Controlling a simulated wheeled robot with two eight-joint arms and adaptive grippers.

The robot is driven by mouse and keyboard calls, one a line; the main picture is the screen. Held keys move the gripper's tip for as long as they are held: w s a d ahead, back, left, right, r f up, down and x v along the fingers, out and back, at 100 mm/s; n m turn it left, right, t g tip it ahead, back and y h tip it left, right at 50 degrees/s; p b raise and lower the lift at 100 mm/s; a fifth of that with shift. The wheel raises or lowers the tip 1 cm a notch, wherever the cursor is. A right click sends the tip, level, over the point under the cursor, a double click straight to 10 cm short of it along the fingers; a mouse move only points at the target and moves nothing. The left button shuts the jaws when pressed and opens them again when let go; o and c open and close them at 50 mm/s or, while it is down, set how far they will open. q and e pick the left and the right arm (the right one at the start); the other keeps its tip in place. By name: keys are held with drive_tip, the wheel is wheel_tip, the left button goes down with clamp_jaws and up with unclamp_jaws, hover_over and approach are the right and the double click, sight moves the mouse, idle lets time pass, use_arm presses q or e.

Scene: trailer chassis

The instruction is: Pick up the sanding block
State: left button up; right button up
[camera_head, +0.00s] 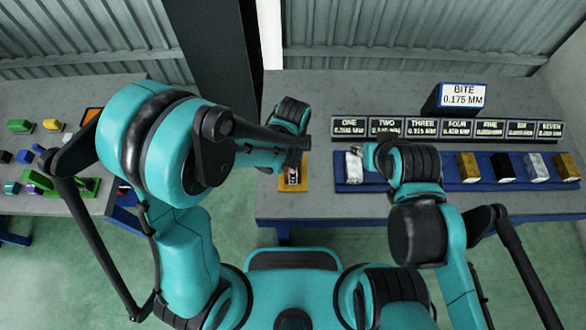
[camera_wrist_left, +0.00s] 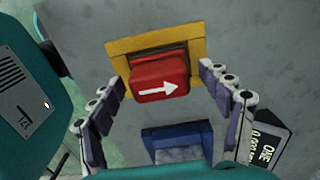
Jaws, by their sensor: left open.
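A red block (camera_wrist_left: 160,77) with a white arrow on top sits in a yellow frame (camera_wrist_left: 122,47) in the left wrist view; I take it to be the sanding block. In the head view the yellow frame (camera_head: 293,187) lies near the table's front edge, with the block mostly hidden by my left gripper (camera_head: 294,168). In the left wrist view my left gripper (camera_wrist_left: 164,78) is open above the block, one finger to each side, without visible contact. My right gripper (camera_head: 356,151) is over the left end of the blue tray; its jaws are too small to read.
A long blue tray (camera_head: 440,181) holds several metallic and dark blocks, including a silver one (camera_head: 354,168). Numbered label plates (camera_head: 387,127) and a "BITE 0.175 MM" sign (camera_head: 462,97) stand behind. A left table (camera_head: 60,95) carries coloured parts.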

use_arm(q)
drive_tip(key=c, duration=1.5)
drive_tip(key=shift+r, duration=0.15)
use_arm(e)
drive_tip(key=shift+r, duration=0.15)
